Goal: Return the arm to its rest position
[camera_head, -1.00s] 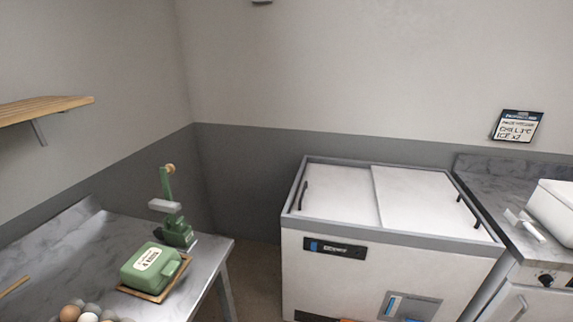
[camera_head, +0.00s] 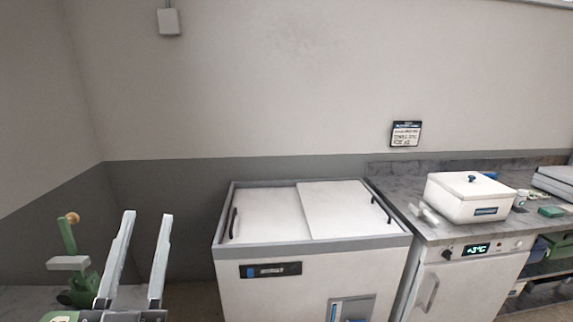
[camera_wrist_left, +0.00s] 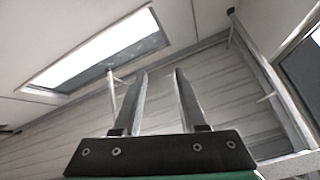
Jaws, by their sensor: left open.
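My left gripper (camera_head: 147,228) shows at the lower left of the head view, with its two long grey fingers pointing up. It is open and nothing is between the fingers. In the left wrist view the same fingers (camera_wrist_left: 162,80) stand apart and empty, facing the ceiling with a bright light panel (camera_wrist_left: 95,55). The gripper is in front of the wall, left of the white chest freezer (camera_head: 315,280). My right gripper is not in view.
A green press-like device (camera_head: 68,240) stands on the metal table at the left. The freezer's lids are shut. Right of it, a marble-look counter (camera_head: 400,185) holds a white lidded box (camera_head: 460,200). A small sign (camera_head: 405,134) hangs above. The air above the freezer is clear.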

